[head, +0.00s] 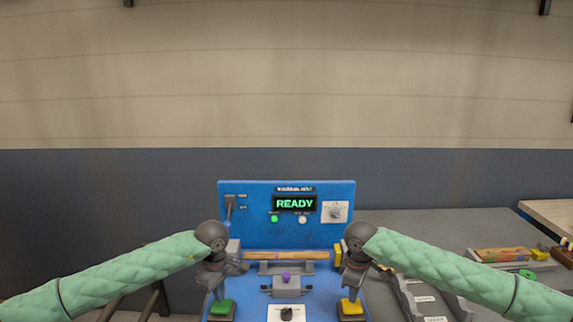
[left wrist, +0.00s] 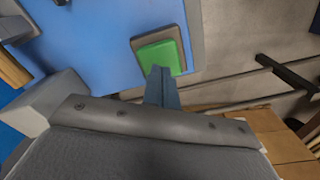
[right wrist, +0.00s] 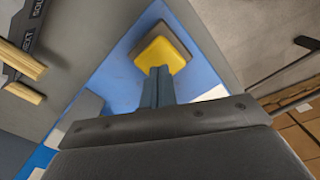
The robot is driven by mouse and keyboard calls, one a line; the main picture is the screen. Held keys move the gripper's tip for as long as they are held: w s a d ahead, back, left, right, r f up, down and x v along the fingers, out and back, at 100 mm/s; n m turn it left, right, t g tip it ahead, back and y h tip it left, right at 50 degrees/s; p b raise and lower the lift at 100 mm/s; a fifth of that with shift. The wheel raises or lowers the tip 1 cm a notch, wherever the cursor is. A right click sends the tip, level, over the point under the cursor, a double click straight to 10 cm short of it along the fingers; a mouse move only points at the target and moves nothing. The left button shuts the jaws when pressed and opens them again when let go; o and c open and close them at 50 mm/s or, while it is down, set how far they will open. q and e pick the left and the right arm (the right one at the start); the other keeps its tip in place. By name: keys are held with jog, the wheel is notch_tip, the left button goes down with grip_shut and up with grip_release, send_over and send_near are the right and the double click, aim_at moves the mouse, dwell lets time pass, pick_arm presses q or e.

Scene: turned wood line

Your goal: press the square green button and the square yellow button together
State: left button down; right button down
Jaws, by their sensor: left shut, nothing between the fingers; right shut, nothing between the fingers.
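The square green button (head: 221,307) sits on a dark base at the front left of the blue machine. The square yellow button (head: 351,307) sits on a dark base at the front right. My left gripper (head: 215,286) is shut and empty above the green button, and its fingertips overlap the edge of the green button (left wrist: 160,57) in the left wrist view. My right gripper (head: 352,288) is shut and empty above the yellow button, and its fingertips overlap the edge of the yellow button (right wrist: 163,54) in the right wrist view. I cannot tell whether either touches.
The blue panel (head: 247,196) stands behind with a screen (head: 294,203) reading READY and a lit green lamp. A wooden rod (head: 290,255) lies across the machine, behind a purple knob (head: 286,277). A black knob (head: 287,313) is between the buttons. A grey table (head: 430,226) is at right.

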jog(key=shift+f, duration=0.8)
pick_arm(q)
jog(key=shift+f, duration=0.8)
dwell(0.5)
jog(key=shift+f, duration=0.2)
pick_arm(e)
jog(key=shift+f, duration=0.2)
pick_arm(q)
jog(key=shift+f, duration=0.15)
pick_arm(e)
jog(key=shift+f, duration=0.15)
